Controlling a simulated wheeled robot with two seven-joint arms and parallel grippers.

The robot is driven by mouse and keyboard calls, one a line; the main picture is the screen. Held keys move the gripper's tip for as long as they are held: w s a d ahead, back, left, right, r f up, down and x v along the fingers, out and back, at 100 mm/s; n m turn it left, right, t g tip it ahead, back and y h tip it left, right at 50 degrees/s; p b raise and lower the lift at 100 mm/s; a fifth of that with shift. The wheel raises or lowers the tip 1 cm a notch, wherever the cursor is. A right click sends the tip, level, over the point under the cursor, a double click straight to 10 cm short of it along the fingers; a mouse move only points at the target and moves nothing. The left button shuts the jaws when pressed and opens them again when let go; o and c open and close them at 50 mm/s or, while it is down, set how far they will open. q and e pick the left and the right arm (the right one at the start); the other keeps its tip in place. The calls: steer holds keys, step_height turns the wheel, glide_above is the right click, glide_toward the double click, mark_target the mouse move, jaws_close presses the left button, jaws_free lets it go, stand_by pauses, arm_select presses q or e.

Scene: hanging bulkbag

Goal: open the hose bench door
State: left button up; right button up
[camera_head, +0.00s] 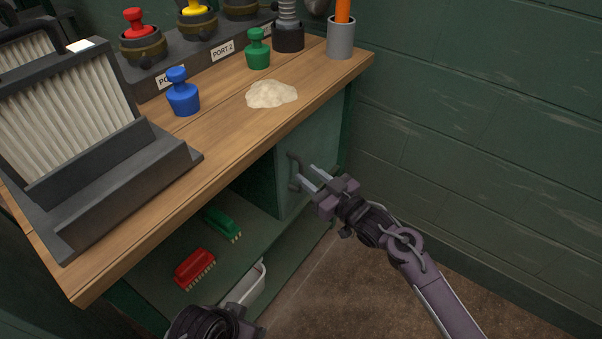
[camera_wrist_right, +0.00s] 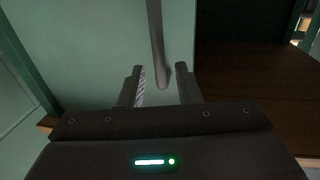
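The hose bench door (camera_head: 312,142) is a green panel under the right end of the wooden bench and looks shut. Its dark bar handle (camera_head: 295,172) stands on the door's left side. My right gripper (camera_head: 308,177) is open with its fingertips at the handle. In the right wrist view the handle (camera_wrist_right: 157,45) runs down between the two open fingers (camera_wrist_right: 160,88) of this gripper, with gaps on both sides, against the green door (camera_wrist_right: 95,45). My left arm (camera_head: 210,322) shows at the bottom edge of the head view; its fingertips cannot be made out.
The wooden bench top (camera_head: 225,135) carries a filter block (camera_head: 70,105), blue plug (camera_head: 183,95), green plug (camera_head: 258,50), powder heap (camera_head: 271,94) and grey cup (camera_head: 341,38). Red (camera_head: 195,267) and green (camera_head: 222,222) brushes lie on the open shelf. Floor right of the bench is clear.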

mark_target(303, 171)
steer(key=shift+b+x, duration=0.3)
steer(key=shift+x, duration=1.55)
jaws_close()
